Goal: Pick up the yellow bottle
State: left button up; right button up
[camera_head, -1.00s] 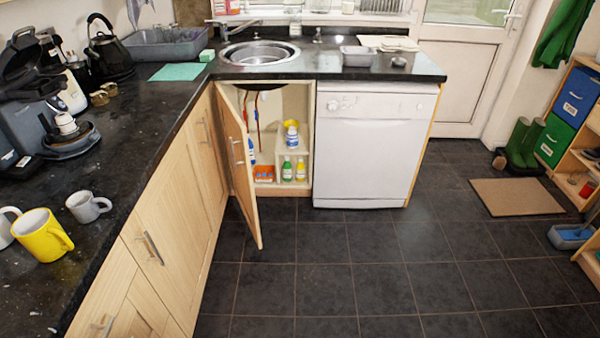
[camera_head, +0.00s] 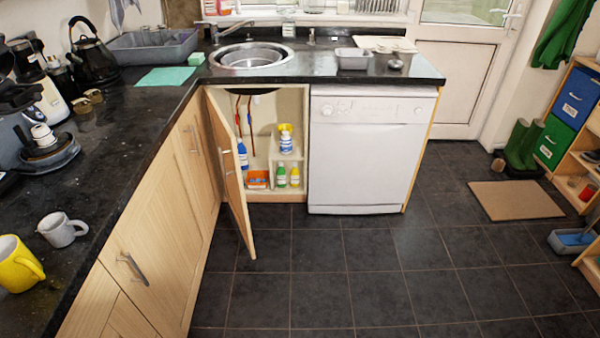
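A small yellow bottle (camera_head: 295,176) stands upright on the floor of the open under-sink cupboard (camera_head: 262,197). A green bottle (camera_head: 281,175) stands just left of it. A white and blue container with a yellow top (camera_head: 286,140) stands on the small shelf above them. A blue bottle (camera_head: 242,154) and an orange box (camera_head: 258,180) are further left in the cupboard. The cupboard door (camera_head: 229,172) stands open toward me. Neither of my grippers is in view.
A white dishwasher (camera_head: 366,150) is right of the cupboard. The dark tiled floor (camera_head: 350,270) in front is clear. The granite worktop (camera_head: 110,160) runs along the left, with a yellow mug (camera_head: 14,265) and a grey mug (camera_head: 61,230). A doormat (camera_head: 515,200) lies at right.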

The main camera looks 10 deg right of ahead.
aim_at(294, 174)
jog(key=i+l+z, duration=0.1)
jog(key=i+l, duration=0.2)
jog(key=i, duration=0.2)
jog(key=i+l, duration=0.25)
jog(key=i, duration=0.25)
jog(key=i+l+z, duration=0.15)
jog(key=i, duration=0.35)
jog(key=l, duration=0.1)
